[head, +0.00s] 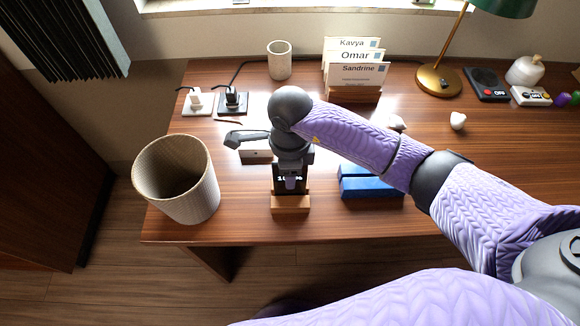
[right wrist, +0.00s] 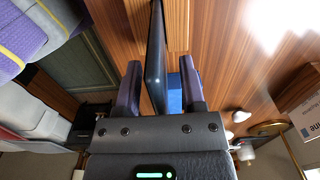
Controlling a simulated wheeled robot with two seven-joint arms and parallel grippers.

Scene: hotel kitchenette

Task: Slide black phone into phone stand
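The black phone (head: 303,184) stands nearly upright at the wooden phone stand (head: 290,205), its lit screen facing me. Its lower edge meets the stand, but I cannot tell how deep it sits. My right gripper (head: 290,180) comes down over the phone from above and hides its upper part. In the right wrist view the phone (right wrist: 157,50) shows edge-on between the two purple fingers (right wrist: 161,85). A gap shows between the phone and the right-hand finger, so the gripper is open around it. My left gripper is not in view.
A ribbed bin (head: 204,190) stands left of the stand. A blue block (head: 365,187) lies to its right, partly under my arm. A white cup (head: 279,62), a card holder (head: 354,94), chargers (head: 196,101) and a lamp (head: 438,80) stand farther back. The desk's front edge is close.

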